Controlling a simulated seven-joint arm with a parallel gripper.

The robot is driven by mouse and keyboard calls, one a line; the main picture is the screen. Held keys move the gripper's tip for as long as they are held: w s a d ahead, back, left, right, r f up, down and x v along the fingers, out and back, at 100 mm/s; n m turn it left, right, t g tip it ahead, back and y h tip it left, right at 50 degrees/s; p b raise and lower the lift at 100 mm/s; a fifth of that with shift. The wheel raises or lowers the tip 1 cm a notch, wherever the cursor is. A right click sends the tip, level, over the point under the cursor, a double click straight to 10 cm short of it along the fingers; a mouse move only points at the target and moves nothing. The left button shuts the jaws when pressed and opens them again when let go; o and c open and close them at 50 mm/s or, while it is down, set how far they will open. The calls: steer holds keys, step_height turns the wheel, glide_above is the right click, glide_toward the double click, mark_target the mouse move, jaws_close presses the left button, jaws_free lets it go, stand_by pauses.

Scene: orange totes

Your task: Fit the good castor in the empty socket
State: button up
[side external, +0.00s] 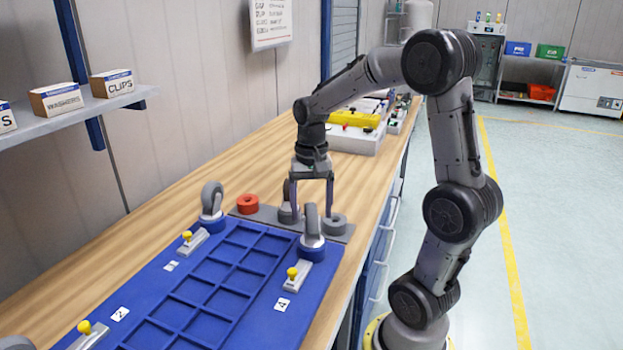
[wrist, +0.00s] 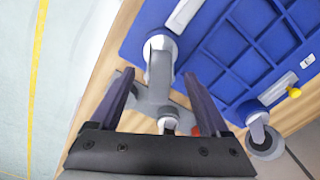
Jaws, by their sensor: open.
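A grey castor (side external: 286,214) stands upright on a grey strip (side external: 264,215) beyond the blue tote base; it also shows between my fingers in the wrist view (wrist: 168,122). My gripper (side external: 312,208) is open above the strip, fingers pointing down, with nothing held. The blue base (side external: 222,262) has a castor at its far left corner (side external: 212,203) and one at its far right corner (side external: 311,232). A grey part at the lower left edge (side external: 15,342) is cut off. The near right corner is out of view, and I see no empty socket.
A red ring-shaped piece (side external: 247,204) and a grey one (side external: 335,224) sit at either end of the strip. Latches with yellow knobs (side external: 292,273) lie on the base. A white box with a yellow top (side external: 355,130) stands farther back. The bench (side external: 150,230) is clear on the left.

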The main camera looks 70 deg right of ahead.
step_height(320, 180, up, 10)
steer(key=shift+f, duration=0.15)
stand_by(0.5)
steer(key=shift+w+a, duration=0.1)
steer(key=shift+a, duration=0.2)
steer(key=s+a+r+n+t, duration=0.1)
steer(key=s+a+n, duration=0.2)
steer(key=a, duration=0.3)
steer(key=s+a+r+n+t, duration=0.2)
steer(key=a, duration=0.3)
steer(key=s+a+f+n+t, duration=0.2)
steer(key=s+a+f+n, duration=0.2)
steer(key=s+f+n, duration=0.1)
steer(key=shift+a+f+n+t, duration=0.2)
steer(key=shift+f+n+t, duration=0.1)
steer(key=shift+f+n, duration=0.65)
steer(key=shift+r, duration=0.2)
